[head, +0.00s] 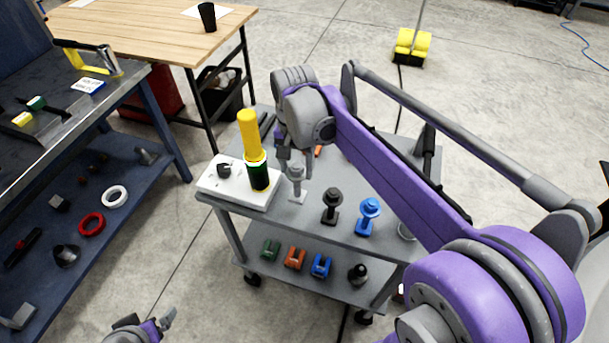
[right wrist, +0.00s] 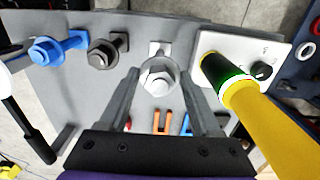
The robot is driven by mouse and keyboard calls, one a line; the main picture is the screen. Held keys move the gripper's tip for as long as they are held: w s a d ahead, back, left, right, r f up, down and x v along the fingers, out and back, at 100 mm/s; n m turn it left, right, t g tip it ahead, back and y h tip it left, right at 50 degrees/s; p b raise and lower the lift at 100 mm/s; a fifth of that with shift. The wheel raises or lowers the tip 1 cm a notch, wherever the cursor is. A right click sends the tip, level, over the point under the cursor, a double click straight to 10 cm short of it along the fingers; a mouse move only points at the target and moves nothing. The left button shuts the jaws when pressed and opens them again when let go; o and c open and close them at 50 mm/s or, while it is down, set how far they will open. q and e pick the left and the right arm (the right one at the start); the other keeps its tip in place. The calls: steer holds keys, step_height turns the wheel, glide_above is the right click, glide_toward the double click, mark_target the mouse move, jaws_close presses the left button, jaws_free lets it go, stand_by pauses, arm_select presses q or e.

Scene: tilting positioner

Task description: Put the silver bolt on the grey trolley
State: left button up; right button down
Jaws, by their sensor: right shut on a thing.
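The silver bolt (head: 297,182) is upright at the top of the grey trolley (head: 300,222), between the white box and the black bolt. I cannot tell whether its square foot touches the trolley top. My right gripper (head: 296,162) comes down over it and is shut on it. In the right wrist view the bolt (right wrist: 160,76) shows between the two fingers of my right gripper (right wrist: 161,88). My left gripper (head: 165,320) shows only partly at the lower left, away from the trolley, and its opening is unclear.
A white box (head: 215,187) with a knob and a yellow-black handle (head: 251,135) stands left of the bolt. A black bolt (head: 331,203) and a blue bolt (head: 368,213) stand to its right. Small coloured parts lie on the lower shelf (head: 300,285). A blue workbench (head: 130,185) is at left.

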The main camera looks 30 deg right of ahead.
steer(key=shift+f, duration=2.95)
steer(key=shift+c, duration=0.4)
jaws_free()
step_height(320, 180, up, 12)
steer(key=shift+f+p, duration=0.15)
steer(key=shift+p, duration=0.15)
steer(key=s+a+f+n+t, duration=0.3)
steer(key=s+f+n, duration=0.2)
steer(key=s+f, duration=0.1)
steer(key=s+a+f+n+t, duration=0.2)
steer(key=s+a+f+n, duration=0.1)
steer(key=s+f+n, duration=0.2)
step_height(320, 180, down, 2)
steer(key=s, duration=0.2)
steer(key=shift+s+t, duration=0.35)
steer(key=shift+t, duration=0.05)
steer(key=shift+f, duration=0.1)
